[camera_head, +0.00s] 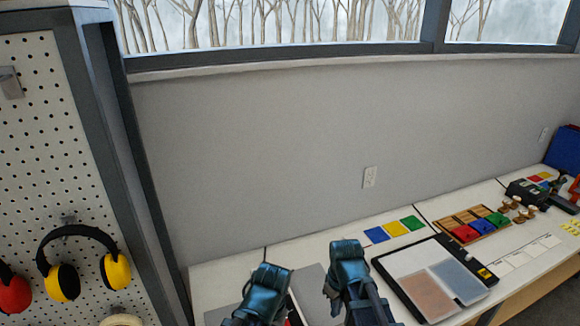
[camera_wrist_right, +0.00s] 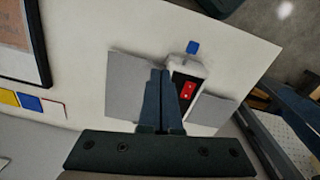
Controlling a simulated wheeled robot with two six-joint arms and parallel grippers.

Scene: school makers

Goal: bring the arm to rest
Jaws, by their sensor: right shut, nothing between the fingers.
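My right arm shows at the bottom centre of the head view, with its gripper (camera_head: 331,293) small and dark beside the teal link. In the right wrist view the right gripper (camera_wrist_right: 162,74) has its two fingers together, with nothing between them. They point over a grey sheet (camera_wrist_right: 132,75), beside a white-and-black device with a red part (camera_wrist_right: 187,88). I cannot tell how high they are above the table. My left arm shows at the bottom, left of the right one; its gripper's fingers cannot be made out.
The white table (camera_head: 220,277) runs along the wall. A black-framed board (camera_head: 405,262), coloured cards (camera_head: 398,228) and a wooden tray with coloured blocks (camera_head: 447,220) lie to the right. A pegboard (camera_head: 40,130) with yellow earmuffs (camera_head: 62,283) stands at left.

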